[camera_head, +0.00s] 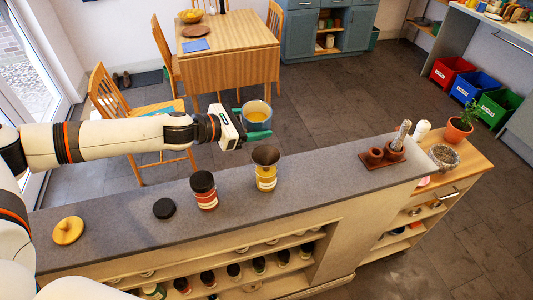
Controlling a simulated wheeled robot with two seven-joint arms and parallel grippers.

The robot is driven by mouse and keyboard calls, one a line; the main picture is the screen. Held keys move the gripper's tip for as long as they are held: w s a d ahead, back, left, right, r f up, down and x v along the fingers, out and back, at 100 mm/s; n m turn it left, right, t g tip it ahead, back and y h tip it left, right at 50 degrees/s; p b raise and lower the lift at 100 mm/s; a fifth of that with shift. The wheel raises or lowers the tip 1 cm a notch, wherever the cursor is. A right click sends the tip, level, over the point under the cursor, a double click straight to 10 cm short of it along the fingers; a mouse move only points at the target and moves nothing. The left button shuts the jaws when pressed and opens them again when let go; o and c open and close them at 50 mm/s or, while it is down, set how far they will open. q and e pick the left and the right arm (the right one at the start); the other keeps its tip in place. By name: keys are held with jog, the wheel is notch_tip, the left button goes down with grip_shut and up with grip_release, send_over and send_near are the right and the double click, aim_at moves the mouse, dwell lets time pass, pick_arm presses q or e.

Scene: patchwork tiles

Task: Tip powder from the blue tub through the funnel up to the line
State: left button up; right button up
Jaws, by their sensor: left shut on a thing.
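The blue tub (257,125) shows yellow powder (257,109) inside and looks about upright. My left gripper (264,122) is shut on it, with teal fingers at its sides. The tub is held beyond the counter's back edge in the picture, up and slightly left of the funnel. The dark funnel (265,154) sits in the mouth of a jar (266,179) with a yellow and white label on the grey counter (320,168). Yellow shows in the jar, but the line and the powder level are too small to tell. My right gripper is out of view.
A dark-lidded jar (203,190) with a red label stands left of the funnel jar. A black lid (164,208) and a wooden lid (68,231) lie further left. The counter between jar and tray is clear.

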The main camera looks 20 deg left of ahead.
pick_arm(q)
jog(key=shift+f+n+g, duration=0.5)
jog(key=shift+f+n, duration=0.1)
jog(key=shift+f, duration=1.55)
jog(key=shift+w+a+r, duration=0.1)
jog(key=shift+w+r, duration=0.05)
jog(key=shift+r, duration=0.65)
jog(key=shift+w+a+r, duration=0.1)
jog(key=shift+a+r, duration=0.05)
jog(key=shift+r, duration=0.65)
jog(key=shift+w+a+r, duration=0.1)
jog(key=shift+w+r, duration=0.05)
jog(key=shift+r, duration=0.65)
